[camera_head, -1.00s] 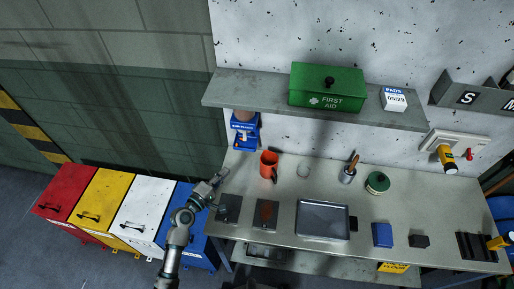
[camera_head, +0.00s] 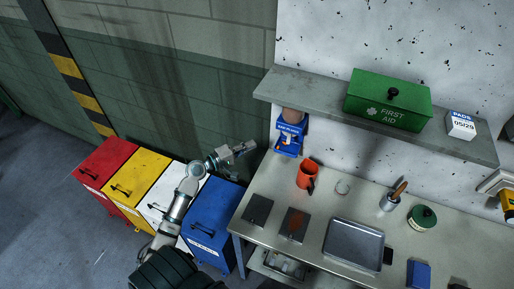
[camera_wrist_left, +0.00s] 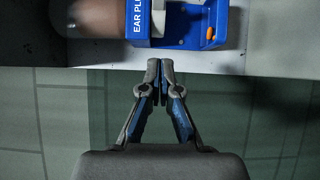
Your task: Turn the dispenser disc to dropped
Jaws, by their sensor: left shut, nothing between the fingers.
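The blue ear plug dispenser (camera_head: 289,139) hangs on the wall below the left end of the shelf, with a brownish rounded container on top. In the left wrist view the dispenser (camera_wrist_left: 190,22) shows at the top, with an orange plug at its right side. I cannot make out the disc or its setting. My left gripper (camera_head: 248,147) is to the left of the dispenser, apart from it. In the left wrist view the gripper (camera_wrist_left: 160,62) is shut and empty, its tips just below the dispenser in the picture. My right gripper is not in view.
The grey shelf (camera_head: 330,110) bears a green first aid box (camera_head: 388,100) and a pads box (camera_head: 461,125). On the bench stand an orange mug (camera_head: 306,175), a metal tray (camera_head: 353,244) and a tool cup (camera_head: 389,202). Coloured bins stand left of the bench, including a blue one (camera_head: 215,215).

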